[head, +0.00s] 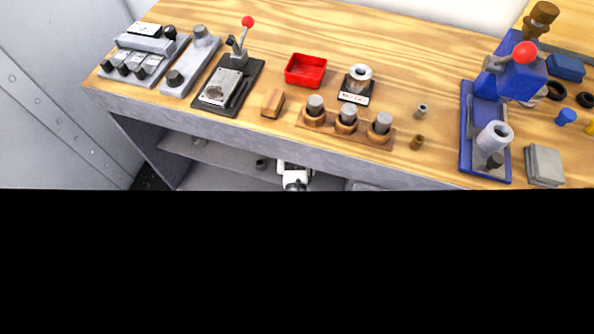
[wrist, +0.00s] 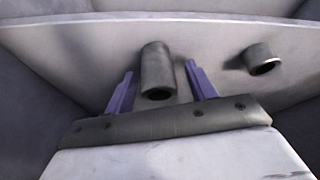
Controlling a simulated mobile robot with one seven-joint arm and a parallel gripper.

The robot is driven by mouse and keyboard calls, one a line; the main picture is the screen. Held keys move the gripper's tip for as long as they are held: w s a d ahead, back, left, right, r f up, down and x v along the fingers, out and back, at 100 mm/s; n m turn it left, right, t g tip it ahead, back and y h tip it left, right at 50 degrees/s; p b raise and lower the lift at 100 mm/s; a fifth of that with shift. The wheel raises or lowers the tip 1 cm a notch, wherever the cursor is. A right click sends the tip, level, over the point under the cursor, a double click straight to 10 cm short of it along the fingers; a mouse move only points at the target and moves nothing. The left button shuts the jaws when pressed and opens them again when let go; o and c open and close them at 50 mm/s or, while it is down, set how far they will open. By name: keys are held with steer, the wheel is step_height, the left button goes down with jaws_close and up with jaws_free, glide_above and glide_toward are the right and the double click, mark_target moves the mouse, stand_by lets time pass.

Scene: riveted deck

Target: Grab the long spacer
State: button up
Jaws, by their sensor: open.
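The long spacer, a dark grey hollow cylinder (wrist: 157,66), is between the two purple fingers of my gripper (wrist: 159,70) in the wrist view. The fingers are open, with a gap on both sides of it. Its open end faces the camera. A shorter grey ring-like spacer (wrist: 262,60) lies apart to the right. In the head view my white gripper (head: 293,172) is at the shelf under the bench, and its fingers cannot be made out clearly. I cannot pick out the long spacer there.
Black covers the lower head view.

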steer(key=c, duration=1.1)
steer(key=shift+c, duration=0.4)
steer(key=shift+r+p, duration=0.2)
steer(key=shift+p, duration=0.1)
